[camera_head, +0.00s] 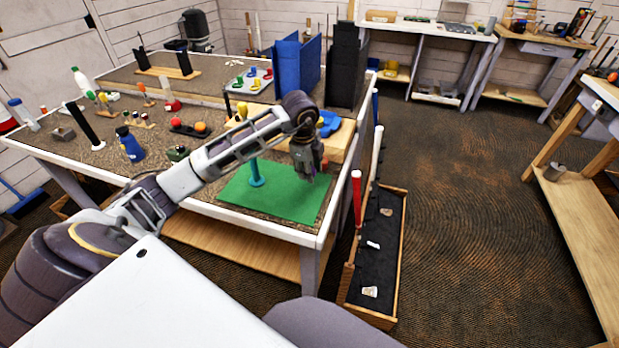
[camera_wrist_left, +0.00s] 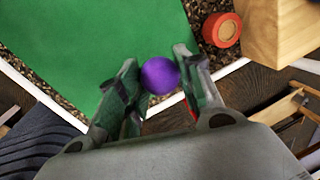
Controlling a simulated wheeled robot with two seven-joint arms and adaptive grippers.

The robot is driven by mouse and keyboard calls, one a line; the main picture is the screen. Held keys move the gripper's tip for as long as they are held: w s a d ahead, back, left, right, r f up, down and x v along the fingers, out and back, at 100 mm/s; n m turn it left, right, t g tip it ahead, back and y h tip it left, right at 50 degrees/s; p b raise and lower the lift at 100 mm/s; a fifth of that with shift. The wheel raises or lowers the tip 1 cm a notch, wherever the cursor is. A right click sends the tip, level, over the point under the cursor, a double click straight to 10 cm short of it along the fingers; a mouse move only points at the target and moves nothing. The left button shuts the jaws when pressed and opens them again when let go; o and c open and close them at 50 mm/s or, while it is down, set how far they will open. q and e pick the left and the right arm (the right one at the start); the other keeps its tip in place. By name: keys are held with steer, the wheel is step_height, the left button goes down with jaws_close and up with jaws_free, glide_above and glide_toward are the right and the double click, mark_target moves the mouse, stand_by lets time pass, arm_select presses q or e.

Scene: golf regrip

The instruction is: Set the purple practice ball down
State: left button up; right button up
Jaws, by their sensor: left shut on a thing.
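The purple practice ball (camera_wrist_left: 160,75) sits between the two fingers of my left gripper (camera_wrist_left: 158,80) in the left wrist view. The fingers are shut on it. In the head view my left gripper (camera_head: 308,176) points down over the right part of the green mat (camera_head: 285,196), near the table's right edge. The ball is too small to make out clearly there. The green mat also shows in the left wrist view (camera_wrist_left: 80,45), beyond the fingers. I cannot tell the ball's exact height above the table. My right gripper is not in view.
A blue-green post (camera_head: 256,176) stands on the mat, left of my gripper. A dark-lined wooden crate (camera_head: 385,250) holding club shafts stands right of the table.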

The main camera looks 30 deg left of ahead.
arm_select(q)
steer(key=shift+f, duration=0.35)
step_height(320, 180, down, 2)
steer(key=shift+f, duration=0.55)
steer(key=o, duration=1.1)
steer(key=shift+r, duration=0.6)
steer(key=r, duration=0.2)
steer(key=s+r, duration=0.1)
steer(key=r, duration=0.1)
steer(key=shift+r, duration=0.3)
steer(key=shift+s+r, duration=0.2)
steer(key=shift+r, duration=0.85)
steer(key=shift+s+r, duration=0.25)
steer(key=shift+r, duration=0.8)
steer(key=shift+s+r, duration=0.2)
steer(key=shift+r, duration=0.85)
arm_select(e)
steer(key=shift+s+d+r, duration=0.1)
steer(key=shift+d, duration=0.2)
